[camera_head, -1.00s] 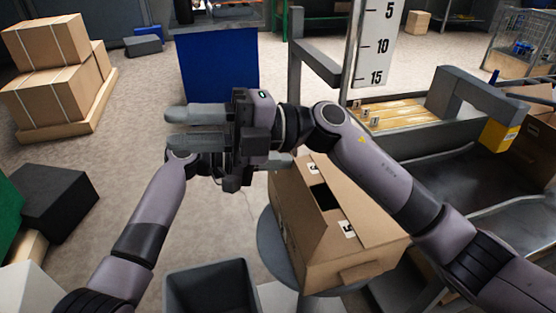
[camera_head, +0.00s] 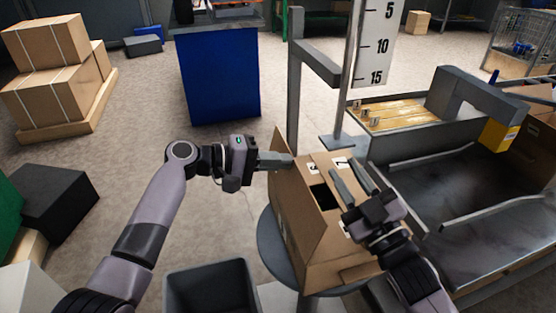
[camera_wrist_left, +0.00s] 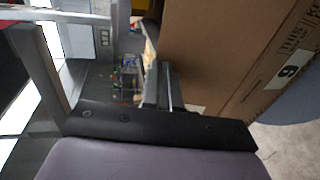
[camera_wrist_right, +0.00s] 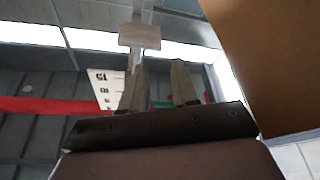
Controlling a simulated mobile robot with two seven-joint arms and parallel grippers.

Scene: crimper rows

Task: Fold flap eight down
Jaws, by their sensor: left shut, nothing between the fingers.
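The brown carton (camera_head: 312,250) stands on a round grey stand, with a dark gap in its top. White number labels mark its top panels, too small to read; I cannot tell which flap is eight. A tall panel (camera_head: 285,195) rises along its left side. My left gripper (camera_head: 290,160) is shut and empty at the carton's back left corner. The left wrist view shows cardboard with a numbered label (camera_wrist_left: 289,70) beside its fingers. My right gripper (camera_head: 349,178) is open and empty over the carton's right side; its fingers stand apart in the right wrist view (camera_wrist_right: 160,85).
A grey bin (camera_head: 210,290) stands at front left of the round stand (camera_head: 272,245). A height scale (camera_head: 375,45) on a post rises behind the carton. A metal work table (camera_head: 480,190) lies close on the right.

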